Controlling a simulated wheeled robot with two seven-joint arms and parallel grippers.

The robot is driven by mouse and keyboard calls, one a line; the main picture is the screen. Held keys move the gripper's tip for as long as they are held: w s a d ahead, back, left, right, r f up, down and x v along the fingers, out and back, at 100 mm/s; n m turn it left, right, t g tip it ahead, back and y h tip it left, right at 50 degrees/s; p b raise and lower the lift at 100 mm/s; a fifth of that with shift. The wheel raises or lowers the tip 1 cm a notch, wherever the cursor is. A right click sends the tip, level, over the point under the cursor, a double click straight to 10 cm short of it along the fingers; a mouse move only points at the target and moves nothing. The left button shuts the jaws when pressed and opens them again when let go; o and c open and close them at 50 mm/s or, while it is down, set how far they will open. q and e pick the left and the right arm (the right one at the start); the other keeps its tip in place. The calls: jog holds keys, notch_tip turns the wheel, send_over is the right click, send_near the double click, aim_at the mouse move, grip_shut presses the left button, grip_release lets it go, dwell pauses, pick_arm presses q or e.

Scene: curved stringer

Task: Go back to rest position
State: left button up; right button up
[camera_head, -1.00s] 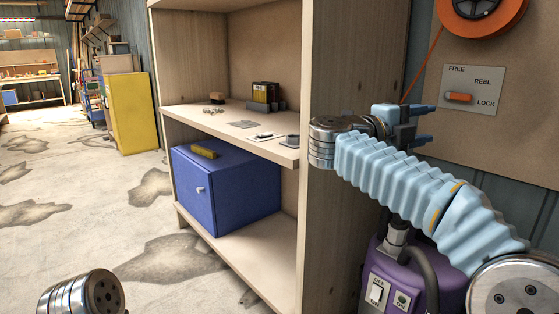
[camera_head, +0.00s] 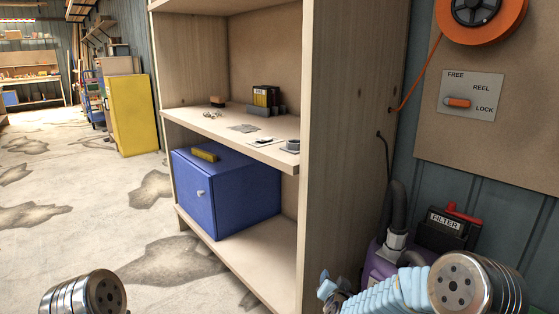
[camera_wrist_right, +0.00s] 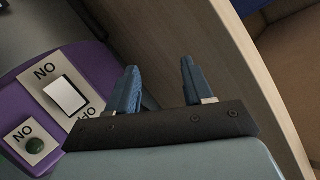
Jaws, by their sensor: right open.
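My right gripper (camera_head: 327,287) is low in the head view, at the foot of the wooden shelf's right side panel. Only part of it shows there, beside the purple machine (camera_head: 379,260). In the right wrist view my right gripper (camera_wrist_right: 158,72) has its two blue fingers apart with nothing between them. The purple machine (camera_wrist_right: 75,65) lies to the left of the fingers, with a white switch and a green button. My left gripper is not in view; only a metal joint of my left arm shows at the bottom left of the head view.
The wooden shelf (camera_head: 345,130) holds small items and a blue cabinet (camera_head: 225,195). An orange reel (camera_head: 478,15) and a lever plate (camera_head: 472,93) are on the right wall panel. A black filter box (camera_head: 445,228) is below. Open floor (camera_head: 90,220) lies left.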

jog(key=s+a+f+n+g+y, duration=0.2)
jog(key=s+f+g+y, duration=0.15)
jog(key=s+f, duration=0.75)
jog(key=s+a+f+n+g+y, duration=0.1)
jog(key=s+f+g, duration=0.3)
jog(key=s, duration=0.8)
jog(key=s+a+f+n+g+y, duration=0.1)
jog(key=s+f+g, duration=0.4)
jog(key=s, duration=0.7)
notch_tip(320, 180, down, 2)
jog(key=shift+s+f+n+p, duration=0.25)
jog(key=shift+n+p, duration=0.15)
jog(key=shift+n, duration=0.2)
jog(key=shift+g, duration=0.25)
